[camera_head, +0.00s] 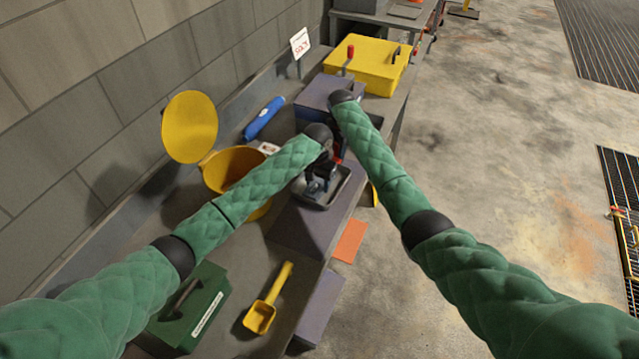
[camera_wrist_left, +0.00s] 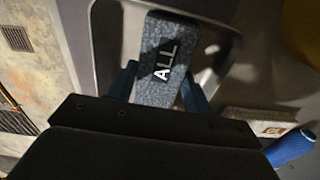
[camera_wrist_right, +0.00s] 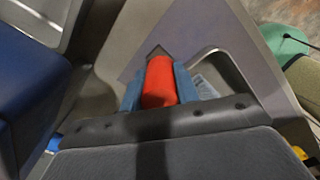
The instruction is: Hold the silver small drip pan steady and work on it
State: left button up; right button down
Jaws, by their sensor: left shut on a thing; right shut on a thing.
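The silver small drip pan (camera_head: 344,184) sits on the bench near the middle of the head view. Its grey walls (camera_wrist_left: 104,35) also show in the left wrist view. My left gripper (camera_head: 319,184) is low over the pan. In the left wrist view, its blue fingers are shut on a grey speckled block (camera_wrist_left: 157,60) marked "ALL", within the pan's outline. Whether the block touches the pan is unclear. My right gripper (camera_wrist_right: 160,85) is shut on a red handle (camera_wrist_right: 159,82). In the head view its fingers are mostly hidden behind the arms, and the handle's lower end is hidden too.
A yellow open-lidded bin (camera_head: 228,166) stands left of the pan, with a blue-handled tool (camera_head: 264,118) behind. A yellow box (camera_head: 367,66) sits at the back. A green case (camera_head: 188,308) and yellow scoop (camera_head: 266,306) lie in front.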

pick_arm(q)
jog(key=shift+a, duration=0.1)
pick_arm(e)
jog(key=shift+f, duration=0.15)
pick_arm(q)
jog(key=shift+w+a+f, duration=0.15)
jog(key=shift+w+a, duration=0.15)
jog(key=shift+a, duration=0.2)
jog(key=shift+s+d, duration=0.1)
jog(key=shift+d, duration=0.05)
jog(key=shift+s+d, duration=0.25)
jog(key=shift+d, duration=0.25)
jog(key=shift+d, duration=0.1)
jog(key=shift+s+d, duration=0.25)
jog(key=shift+d, duration=0.2)
jog(key=shift+a, duration=0.15)
jog(key=shift+w+a+f, duration=0.15)
jog(key=shift+w+a, duration=0.1)
jog(key=shift+a, duration=0.15)
